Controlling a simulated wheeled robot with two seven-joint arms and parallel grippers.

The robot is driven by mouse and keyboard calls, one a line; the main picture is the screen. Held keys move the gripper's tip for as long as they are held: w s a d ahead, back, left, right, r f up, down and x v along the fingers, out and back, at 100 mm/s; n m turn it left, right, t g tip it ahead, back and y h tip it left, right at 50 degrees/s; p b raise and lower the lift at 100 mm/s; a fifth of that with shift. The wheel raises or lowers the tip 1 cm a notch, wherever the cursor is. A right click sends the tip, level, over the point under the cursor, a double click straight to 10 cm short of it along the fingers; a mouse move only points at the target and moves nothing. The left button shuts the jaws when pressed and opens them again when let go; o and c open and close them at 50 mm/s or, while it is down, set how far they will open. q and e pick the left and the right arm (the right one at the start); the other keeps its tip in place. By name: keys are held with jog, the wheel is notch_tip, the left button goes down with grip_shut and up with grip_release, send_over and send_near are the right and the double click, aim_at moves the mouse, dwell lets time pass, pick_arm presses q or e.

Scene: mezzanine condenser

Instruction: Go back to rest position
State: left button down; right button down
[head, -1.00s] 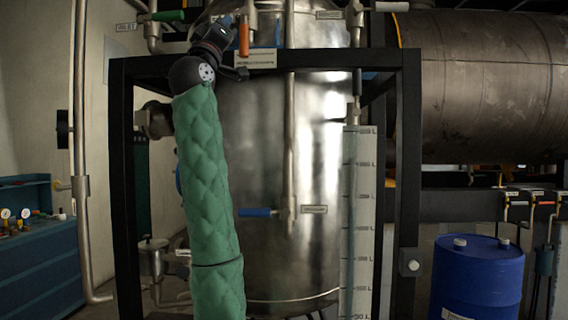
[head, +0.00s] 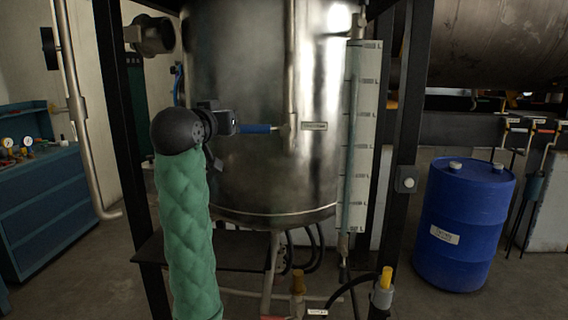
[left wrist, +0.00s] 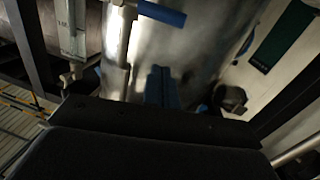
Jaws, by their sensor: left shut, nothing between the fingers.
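My left arm rises in front of the tank in a green quilted sleeve, with a dark wrist (head: 222,120) at its top. In the left wrist view my left gripper (left wrist: 162,88) has its blue fingers together, with nothing between them. In the head view its fingers are not clearly visible. A blue valve handle (head: 257,128) on the steel tank (head: 262,70) appears just right of the wrist. The handle also shows at the top of the left wrist view (left wrist: 162,13), apart from the fingers. My right gripper is in neither view.
A black frame (head: 410,120) surrounds the tank, with a level gauge (head: 360,150) on its right. A blue drum (head: 465,225) stands at the right, a blue cabinet (head: 45,210) at the left. Brass-coloured fittings (head: 297,283) and black hoses are low in front.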

pick_arm(q)
jog(key=s+f+g+y, duration=0.15)
jog(key=s+f, duration=0.35)
jog(key=f, duration=0.8)
jog(key=s+f+g+p, duration=0.1)
jog(key=s+f+g, duration=0.25)
jog(key=f, duration=0.95)
jog(key=s+f+g, duration=0.2)
jog(key=s+f, duration=0.4)
jog(key=f, duration=0.7)
jog(key=s+f+g+p, duration=0.1)
jog(key=s+f+g, duration=0.6)
jog(key=s+f, duration=2.2)
jog(key=s+y, duration=0.1)
jog(key=s, duration=0.2)
jog(key=shift+a+g, duration=0.4)
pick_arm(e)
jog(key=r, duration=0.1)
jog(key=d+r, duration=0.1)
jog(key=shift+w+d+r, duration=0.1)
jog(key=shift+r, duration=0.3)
pick_arm(q)
jog(key=shift+s+f, duration=0.1)
jog(key=shift+s, duration=0.05)
